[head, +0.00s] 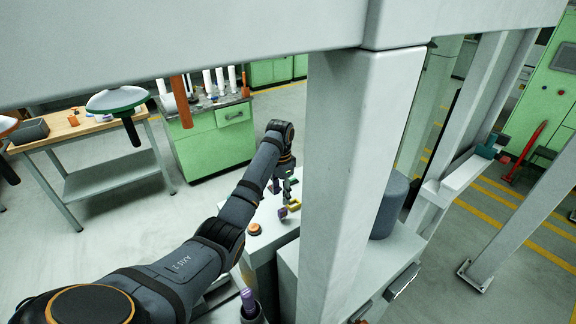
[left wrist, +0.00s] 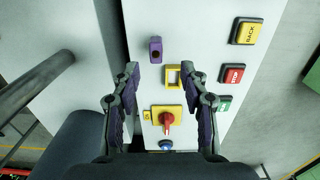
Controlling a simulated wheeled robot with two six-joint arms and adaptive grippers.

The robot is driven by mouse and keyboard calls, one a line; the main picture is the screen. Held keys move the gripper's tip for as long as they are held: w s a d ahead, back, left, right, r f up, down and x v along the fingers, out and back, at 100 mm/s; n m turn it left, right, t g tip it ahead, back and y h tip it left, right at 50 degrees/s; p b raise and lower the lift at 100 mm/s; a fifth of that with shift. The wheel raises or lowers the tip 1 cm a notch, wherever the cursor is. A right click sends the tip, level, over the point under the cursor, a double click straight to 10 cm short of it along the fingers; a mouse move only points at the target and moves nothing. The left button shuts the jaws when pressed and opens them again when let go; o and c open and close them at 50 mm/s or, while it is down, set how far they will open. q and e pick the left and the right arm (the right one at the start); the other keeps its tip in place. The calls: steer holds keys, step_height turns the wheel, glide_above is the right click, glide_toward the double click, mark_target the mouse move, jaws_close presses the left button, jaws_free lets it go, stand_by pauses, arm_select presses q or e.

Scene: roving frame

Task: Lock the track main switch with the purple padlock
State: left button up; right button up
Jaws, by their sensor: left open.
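A purple piece (left wrist: 155,50), apparently the padlock, shows upright against the pale panel in the left wrist view. It also shows in the head view (head: 283,212), beside a yellow frame (head: 293,204). In the wrist view the yellow frame (left wrist: 173,77) sits just above the red rotary switch (left wrist: 167,119) on its yellow plate. My left gripper (left wrist: 160,70) is open, its dark purple-padded fingers either side of the purple piece and frame, apparently touching neither. In the head view my left gripper (head: 285,186) points down over the panel. My right gripper is out of view.
Yellow BACK (left wrist: 247,31), red STOP (left wrist: 232,73) and green (left wrist: 224,103) buttons lie right of the switch, a blue lamp (left wrist: 166,145) below it. A thick white post (head: 350,180) stands right of my left arm. A purple-topped item (head: 248,300) is below.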

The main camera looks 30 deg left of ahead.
mark_target(281, 209)
arm_select(q)
steer(key=shift+w+r, duration=0.25)
steer(key=shift+r, duration=0.25)
steer(key=shift+s+d+f+p, duration=0.1)
steer(key=shift+s+d+p, duration=0.3)
steer(key=shift+s, duration=0.5)
steer(key=shift+s+f, duration=0.15)
steer(key=shift+f, duration=0.6)
steer(key=f, duration=0.2)
steer(key=w+f+p, duration=0.1)
steer(key=f, duration=0.1)
steer(key=shift+a+f, duration=0.1)
steer(key=shift+a, duration=0.15)
step_height(281, 209, down, 3)
steer(key=shift+w+r, duration=0.1)
steer(key=shift+d+f, duration=0.1)
steer(key=shift+f, duration=0.25)
steer(key=shift+s+f, duration=0.1)
steer(key=shift+s, duration=0.1)
steer(key=shift+f, duration=0.2)
steer(key=c, duration=0.7)
steer(key=shift+r, duration=0.1)
jaws_close()
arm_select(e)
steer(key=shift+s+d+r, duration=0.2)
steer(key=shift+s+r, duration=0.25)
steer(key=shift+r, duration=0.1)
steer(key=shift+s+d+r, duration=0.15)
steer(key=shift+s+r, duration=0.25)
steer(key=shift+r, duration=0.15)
